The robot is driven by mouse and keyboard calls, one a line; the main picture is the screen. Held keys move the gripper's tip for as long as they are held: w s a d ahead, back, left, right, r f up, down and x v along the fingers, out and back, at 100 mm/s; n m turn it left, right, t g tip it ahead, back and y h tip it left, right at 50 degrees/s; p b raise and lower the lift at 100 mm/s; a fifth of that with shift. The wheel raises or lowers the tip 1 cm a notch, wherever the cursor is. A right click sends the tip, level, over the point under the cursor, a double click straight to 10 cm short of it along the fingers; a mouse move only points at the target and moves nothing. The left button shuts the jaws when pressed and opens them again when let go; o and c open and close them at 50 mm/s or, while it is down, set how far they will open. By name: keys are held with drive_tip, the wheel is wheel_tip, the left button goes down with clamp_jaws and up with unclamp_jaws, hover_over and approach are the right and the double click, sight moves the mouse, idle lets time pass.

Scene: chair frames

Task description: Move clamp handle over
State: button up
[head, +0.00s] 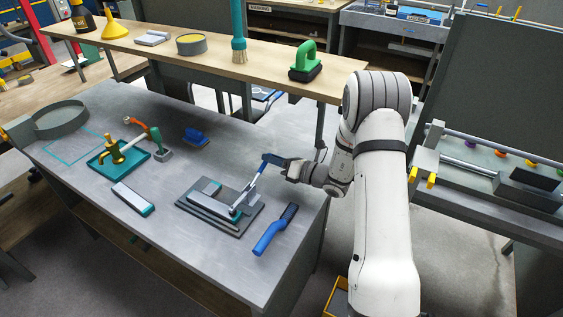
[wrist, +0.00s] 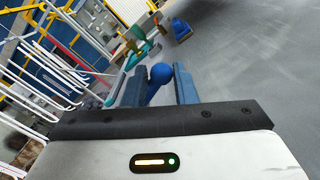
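The clamp (head: 212,207) lies on a dark grey base plate (head: 248,222) near the right end of the grey workbench. Its lever handle (head: 246,192) slants up to the right from the clamp, towards my gripper (head: 270,160). In the wrist view, the handle's round blue end (wrist: 160,75) shows between the two blue fingers of my gripper (wrist: 160,88). The fingers stand apart, with a narrow gap visible beside the handle. Contact with either finger is not clear. The handle's lower part is hidden in the wrist view.
A blue-handled brush (head: 273,232) lies right of the clamp. A grey block (head: 132,198) lies left. A green tray (head: 118,159) with a brass fitting and a blue item (head: 195,136) stand farther back. A raised wooden shelf (head: 215,55) runs along the bench's far side.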

drive_tip(key=shift+c, duration=1.2)
drive_tip(key=shift+r, duration=0.1)
drive_tip(key=shift+s+a+r+p, duration=0.1)
drive_tip(key=shift+s+r+p, duration=0.15)
drive_tip(key=shift+r+p, duration=0.15)
drive_tip(key=shift+c, duration=0.2)
drive_tip(key=shift+s+a+r+p, duration=0.15)
drive_tip(key=shift+s+r+p, duration=0.1)
drive_tip(key=shift+r, duration=0.25)
drive_tip(key=shift+s+a+r+p, duration=0.15)
drive_tip(key=shift+s+r+p, duration=0.05)
drive_tip(key=shift+r, duration=0.35)
